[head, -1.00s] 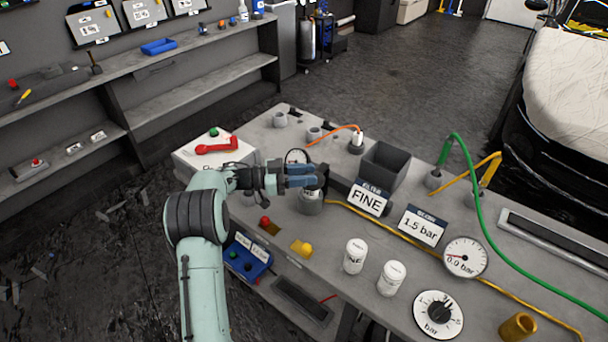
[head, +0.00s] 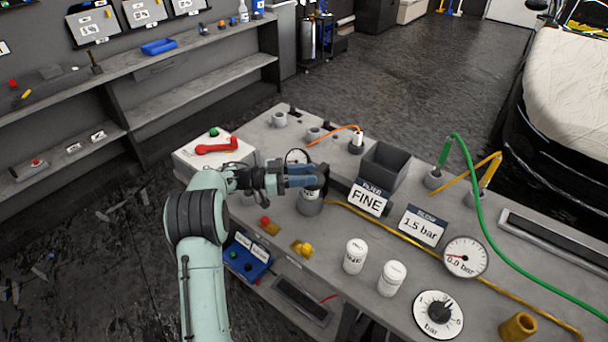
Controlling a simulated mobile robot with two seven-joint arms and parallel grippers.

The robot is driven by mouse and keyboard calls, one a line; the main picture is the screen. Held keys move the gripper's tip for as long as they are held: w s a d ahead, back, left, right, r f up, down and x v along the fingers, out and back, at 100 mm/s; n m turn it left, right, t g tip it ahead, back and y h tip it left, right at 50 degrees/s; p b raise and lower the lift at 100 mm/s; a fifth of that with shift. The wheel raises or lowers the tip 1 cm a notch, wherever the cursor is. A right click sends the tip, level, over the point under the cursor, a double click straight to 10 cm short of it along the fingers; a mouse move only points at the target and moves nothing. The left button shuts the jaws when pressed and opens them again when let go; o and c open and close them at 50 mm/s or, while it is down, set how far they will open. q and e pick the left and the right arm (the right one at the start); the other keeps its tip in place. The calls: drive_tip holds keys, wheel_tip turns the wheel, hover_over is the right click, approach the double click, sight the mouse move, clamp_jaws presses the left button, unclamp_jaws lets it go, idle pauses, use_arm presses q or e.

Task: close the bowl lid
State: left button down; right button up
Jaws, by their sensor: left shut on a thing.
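The bowl (head: 311,206) is a grey cup-like vessel standing on the workbench, left of the FINE sign. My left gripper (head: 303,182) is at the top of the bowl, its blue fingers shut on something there. A dark curved piece and a whitish part show at the bowl's mouth, partly hidden by the fingers. I cannot make out the lid's exact shape or whether it sits flat. My right gripper is not in view.
The grey workbench (head: 385,240) holds a FINE sign (head: 367,198), a 1.5 bar sign (head: 422,227), two white canisters (head: 355,256), a pressure gauge (head: 466,257) and a dark open box (head: 386,166). A red-handled thing lies on a white box (head: 188,157) behind my left arm.

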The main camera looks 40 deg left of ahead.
use_arm(q)
drive_tip(key=shift+w+r, duration=0.2)
drive_tip(key=shift+r, duration=0.15)
drive_tip(key=c, duration=1)
unclamp_jaws()
drive_tip(key=shift+c, duration=0.2)
drive_tip(key=shift+o, duration=0.6)
drive_tip(key=shift+w+a+f, duration=0.1)
drive_tip(key=shift+w+f, duration=0.15)
drive_tip(key=shift+w, duration=0.05)
drive_tip(key=shift+s, duration=0.15)
drive_tip(key=shift+f, duration=0.1)
drive_tip(key=shift+s+a, duration=0.1)
drive_tip(key=shift+s, duration=0.05)
drive_tip(key=b+v, duration=0.1)
drive_tip(key=v, duration=1.2)
drive_tip(key=shift+b, duration=0.3)
